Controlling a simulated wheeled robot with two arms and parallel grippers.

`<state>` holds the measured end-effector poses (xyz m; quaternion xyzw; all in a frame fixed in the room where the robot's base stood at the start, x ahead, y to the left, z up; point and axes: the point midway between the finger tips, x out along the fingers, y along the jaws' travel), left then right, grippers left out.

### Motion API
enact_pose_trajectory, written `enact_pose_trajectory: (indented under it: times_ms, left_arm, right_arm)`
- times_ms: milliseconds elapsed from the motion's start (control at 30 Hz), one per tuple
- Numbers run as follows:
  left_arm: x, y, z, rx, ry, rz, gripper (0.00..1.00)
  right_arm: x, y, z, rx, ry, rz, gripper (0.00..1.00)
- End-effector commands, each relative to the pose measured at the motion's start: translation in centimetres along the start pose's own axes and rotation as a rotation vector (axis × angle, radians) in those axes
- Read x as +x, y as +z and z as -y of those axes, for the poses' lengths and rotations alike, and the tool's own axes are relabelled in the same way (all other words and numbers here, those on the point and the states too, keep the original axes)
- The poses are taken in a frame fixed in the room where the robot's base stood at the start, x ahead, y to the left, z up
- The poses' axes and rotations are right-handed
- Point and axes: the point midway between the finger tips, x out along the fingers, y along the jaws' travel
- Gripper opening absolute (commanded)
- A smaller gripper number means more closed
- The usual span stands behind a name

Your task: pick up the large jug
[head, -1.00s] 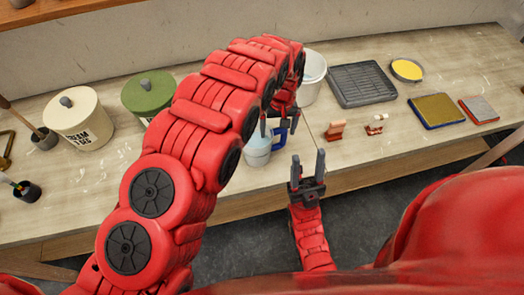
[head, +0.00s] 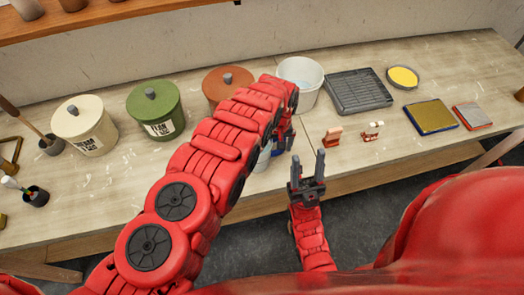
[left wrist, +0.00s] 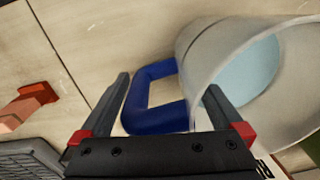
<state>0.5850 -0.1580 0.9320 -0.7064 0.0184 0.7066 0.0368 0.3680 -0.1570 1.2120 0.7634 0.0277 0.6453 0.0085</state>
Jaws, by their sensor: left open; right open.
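The jug is pale and translucent with a blue handle and light blue inside. In the head view the jug (head: 262,163) is mostly hidden behind my left arm, near the table's front edge. In the left wrist view its wall (left wrist: 205,52) and blue handle (left wrist: 152,118) are close. My left gripper (left wrist: 168,84) is open, with its fingers on either side of the handle; I cannot tell whether they touch it. The left gripper (head: 284,138) is small and partly hidden in the head view. My right gripper (head: 306,168) is open and empty, in front of the table edge.
A white bucket (head: 313,92), a grey ridged tray (head: 358,91) and a yellow dish (head: 403,77) stand behind. Green (head: 154,112), cream (head: 84,125) and terracotta (head: 222,84) canisters stand left. Small brushes (head: 333,136) lie on the table right of the jug.

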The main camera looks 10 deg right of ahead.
Motion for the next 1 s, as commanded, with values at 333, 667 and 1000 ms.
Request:
enact_pose_trajectory:
  times_ms: [333, 667, 1000]
  left_arm:
    - [-0.05, -0.03, -0.04, 0.000, 0.001, -0.001, 0.48]
    - [-0.08, -0.07, -0.06, 0.000, 0.002, -0.002, 0.00]
    - [-0.19, -0.16, -0.04, 0.000, 0.002, -0.003, 0.00]
  right_arm:
    - [-0.02, 0.00, 0.00, 0.000, 0.000, 0.000, 0.50]
    - [-0.01, 0.00, 0.00, 0.000, 0.000, 0.000, 0.50]
    - [-0.04, 0.01, 0.00, 0.000, 0.000, 0.000, 0.50]
